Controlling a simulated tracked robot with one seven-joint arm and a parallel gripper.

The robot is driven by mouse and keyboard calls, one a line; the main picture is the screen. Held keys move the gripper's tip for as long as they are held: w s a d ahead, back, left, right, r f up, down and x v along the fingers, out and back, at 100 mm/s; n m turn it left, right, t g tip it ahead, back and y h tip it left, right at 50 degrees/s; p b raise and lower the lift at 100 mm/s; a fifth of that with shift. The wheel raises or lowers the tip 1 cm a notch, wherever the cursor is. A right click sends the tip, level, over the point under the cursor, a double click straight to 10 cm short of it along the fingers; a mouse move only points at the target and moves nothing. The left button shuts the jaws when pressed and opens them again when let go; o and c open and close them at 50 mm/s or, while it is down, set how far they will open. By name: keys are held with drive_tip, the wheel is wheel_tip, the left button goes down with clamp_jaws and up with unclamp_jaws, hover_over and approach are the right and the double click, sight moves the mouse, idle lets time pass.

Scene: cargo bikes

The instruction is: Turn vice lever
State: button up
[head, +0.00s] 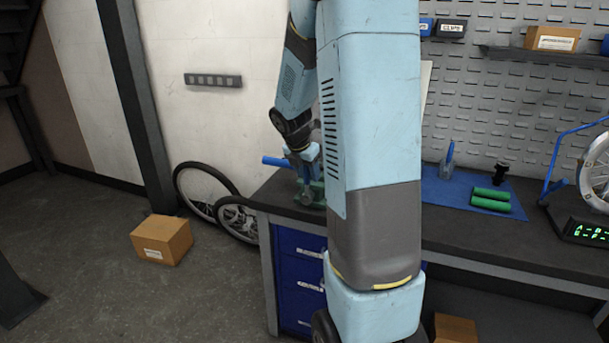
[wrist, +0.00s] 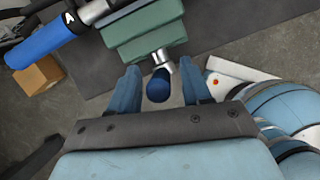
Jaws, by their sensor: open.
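The green vice (wrist: 145,32) fills the top middle of the wrist view, with a silver screw end (wrist: 162,60) pointing toward me. A dark blue rounded lever end (wrist: 158,86) sits below the screw. My gripper (wrist: 160,70) is open, with one blue finger on each side of the lever end and gaps visible on both sides. In the head view, the vice (head: 313,192) stands at the left end of the workbench, partly hidden by my arm. My gripper (head: 311,152) points down over it there.
A blue tube (wrist: 47,44) is beside the vice, also seen in the head view (head: 276,161). The workbench (head: 468,240) holds a blue mat (head: 434,190) with green grips (head: 491,199). A cardboard box (head: 162,240) and wheels (head: 205,190) are on the left, with open floor.

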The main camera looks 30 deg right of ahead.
drive_tip(key=shift+d+f, duration=0.15)
drive_tip(key=shift+f, duration=0.35)
drive_tip(key=shift+c, duration=0.4)
clamp_jaws()
